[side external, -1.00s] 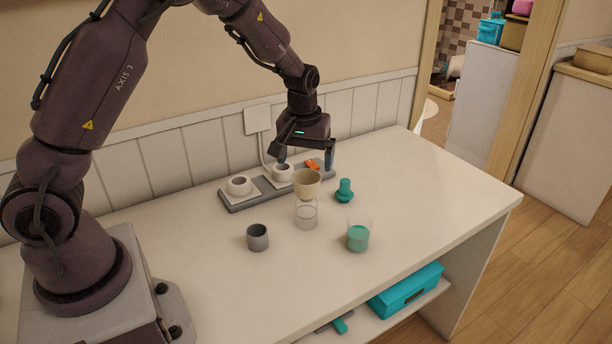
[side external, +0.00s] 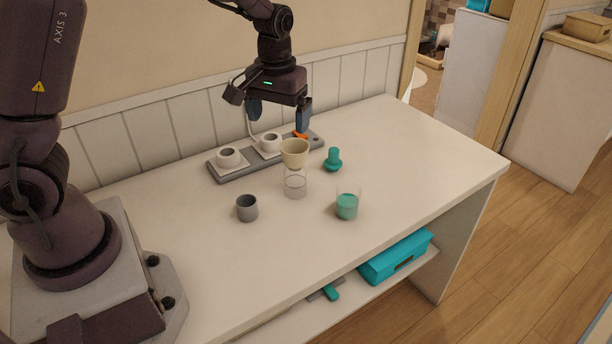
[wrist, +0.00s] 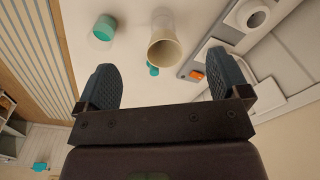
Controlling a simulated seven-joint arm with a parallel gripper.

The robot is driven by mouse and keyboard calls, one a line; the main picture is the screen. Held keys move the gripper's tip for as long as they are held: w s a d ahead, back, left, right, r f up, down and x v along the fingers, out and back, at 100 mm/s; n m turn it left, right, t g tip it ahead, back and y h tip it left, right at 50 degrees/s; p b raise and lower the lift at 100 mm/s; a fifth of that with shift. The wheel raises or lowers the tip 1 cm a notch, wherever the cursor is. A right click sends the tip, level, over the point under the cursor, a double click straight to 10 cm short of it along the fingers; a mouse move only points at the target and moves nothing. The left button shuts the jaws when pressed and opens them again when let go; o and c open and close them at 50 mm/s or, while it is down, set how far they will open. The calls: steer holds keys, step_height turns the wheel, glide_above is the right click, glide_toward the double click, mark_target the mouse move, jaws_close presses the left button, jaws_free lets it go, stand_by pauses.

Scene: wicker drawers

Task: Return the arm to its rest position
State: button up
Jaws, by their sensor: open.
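My gripper (side external: 279,113) is open and empty, held in the air above the back of the white table (side external: 400,165), over the grey strip with the white holders. In the wrist view its two dark fingers (wrist: 165,82) stand wide apart with nothing between their tips. A cream cone-shaped cup (side external: 294,153) sits on top of a clear glass (side external: 295,184) on the table. It also shows in the wrist view (wrist: 164,50), beyond the fingers. The gripper is apart from everything on the table.
The grey strip (side external: 232,175) bears two white round holders (side external: 230,157) and an orange switch (side external: 300,134). A teal stopper-like piece (side external: 333,160), a glass with teal contents (side external: 347,205) and a grey cup (side external: 247,207) stand on the table. A teal box (side external: 396,257) lies on the shelf below.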

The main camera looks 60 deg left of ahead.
steer(key=s+d+r+m+t, duration=0.2)
steer(key=s+r, duration=0.4)
steer(key=s, duration=0.3)
steer(key=s+d+r+m+t, duration=0.3)
steer(key=s+d+r+m, duration=0.1)
steer(key=s+r, duration=0.3)
steer(key=shift+s+d+r, duration=0.3)
steer(key=shift+s+d, duration=0.6)
steer(key=shift+s, duration=0.15)
